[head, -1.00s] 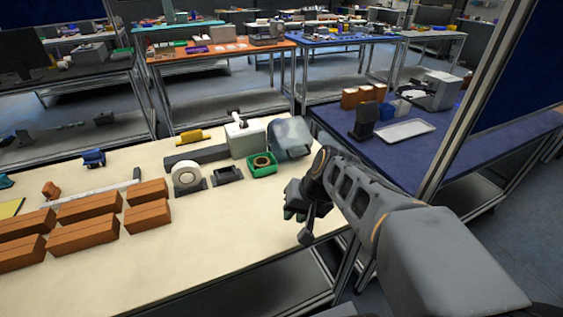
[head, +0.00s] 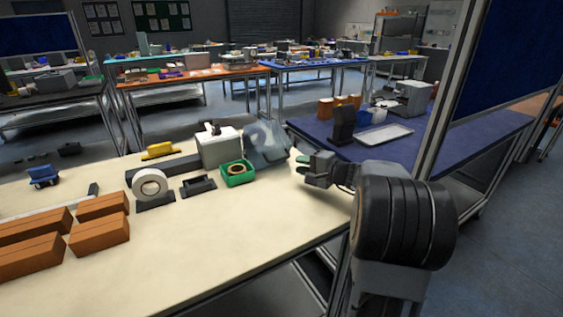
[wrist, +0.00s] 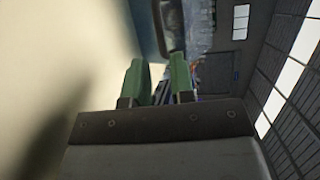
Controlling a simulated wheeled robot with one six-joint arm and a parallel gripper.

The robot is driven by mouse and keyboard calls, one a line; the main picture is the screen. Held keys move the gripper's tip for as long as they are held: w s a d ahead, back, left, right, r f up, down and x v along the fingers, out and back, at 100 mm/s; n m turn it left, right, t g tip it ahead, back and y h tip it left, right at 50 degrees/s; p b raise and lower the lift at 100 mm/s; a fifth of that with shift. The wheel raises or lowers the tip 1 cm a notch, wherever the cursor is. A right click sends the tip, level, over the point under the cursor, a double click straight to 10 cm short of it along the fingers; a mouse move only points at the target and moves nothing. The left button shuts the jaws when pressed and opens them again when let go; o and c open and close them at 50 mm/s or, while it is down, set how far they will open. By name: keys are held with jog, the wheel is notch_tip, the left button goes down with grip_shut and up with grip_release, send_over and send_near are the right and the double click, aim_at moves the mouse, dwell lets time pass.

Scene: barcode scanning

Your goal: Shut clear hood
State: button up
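The clear hood (head: 264,136) is a translucent, greyish cover at the right side of a white box-shaped device (head: 219,146) near the table's back edge. It stands tilted up, with a grey sloped part below it. My gripper (head: 302,164), with green fingertips, is just right of the hood and apart from it, low over the table's right end. In the wrist view the two green fingers (wrist: 158,82) are spread with nothing between them. A blurred grey rim-like shape at the top of that view may be part of the hood.
A green tray (head: 238,174) with a brown ring stands in front of the device. A tape roll (head: 150,184), a small black holder (head: 198,187) and orange-brown boxes (head: 98,237) lie left. A blue table (head: 455,137) adjoins behind right. The cream table's front right is clear.

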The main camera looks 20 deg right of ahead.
aim_at(281, 159)
jog(key=x, duration=0.8)
jog(key=shift+w+f, duration=0.1)
jog(key=shift+w, duration=0.05)
jog(key=shift+c, duration=0.4)
grip_shut()
